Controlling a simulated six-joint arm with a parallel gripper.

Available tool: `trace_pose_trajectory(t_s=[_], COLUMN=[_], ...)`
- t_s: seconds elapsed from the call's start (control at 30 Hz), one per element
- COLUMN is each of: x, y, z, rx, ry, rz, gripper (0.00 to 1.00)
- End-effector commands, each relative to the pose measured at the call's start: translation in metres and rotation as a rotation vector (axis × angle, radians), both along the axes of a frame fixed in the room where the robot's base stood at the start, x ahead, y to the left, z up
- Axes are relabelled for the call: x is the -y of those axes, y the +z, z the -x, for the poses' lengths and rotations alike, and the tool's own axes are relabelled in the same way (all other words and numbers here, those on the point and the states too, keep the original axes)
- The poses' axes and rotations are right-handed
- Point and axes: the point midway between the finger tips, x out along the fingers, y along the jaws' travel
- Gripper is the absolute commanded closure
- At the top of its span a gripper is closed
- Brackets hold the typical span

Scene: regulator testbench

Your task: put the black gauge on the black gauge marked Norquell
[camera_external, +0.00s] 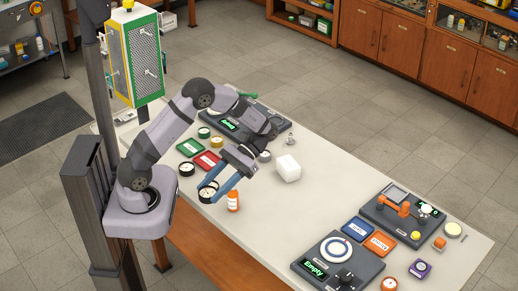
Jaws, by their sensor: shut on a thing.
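My gripper (209,192), with two blue fingers, reaches down at the left part of the bench. It is shut on a black gauge (207,194) with a pale face, one finger on either side of it. Whether this gauge touches the bench or hangs just above it, I cannot tell. Another black gauge (186,169) with a pale face lies on the bench up and left of my gripper, apart from it. No marking such as Norquell is readable on either gauge.
Red (207,160) and green (190,147) cards, a green gauge (203,132) and a yellow gauge (217,142) lie behind. A white box (288,168) stands right. The bench middle is clear.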

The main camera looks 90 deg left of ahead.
Motion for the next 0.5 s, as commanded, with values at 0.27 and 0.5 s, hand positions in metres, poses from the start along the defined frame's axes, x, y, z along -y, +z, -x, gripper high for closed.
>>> trace_pose_trajectory(t_s=[0.27,0.5], x=[-0.070,-0.127], y=[-0.016,-0.020], z=[0.062,0.110], rx=[0.002,0.002], ry=[-0.525,-0.859], rz=[-0.002,-0.002], gripper=[0.83,0.83])
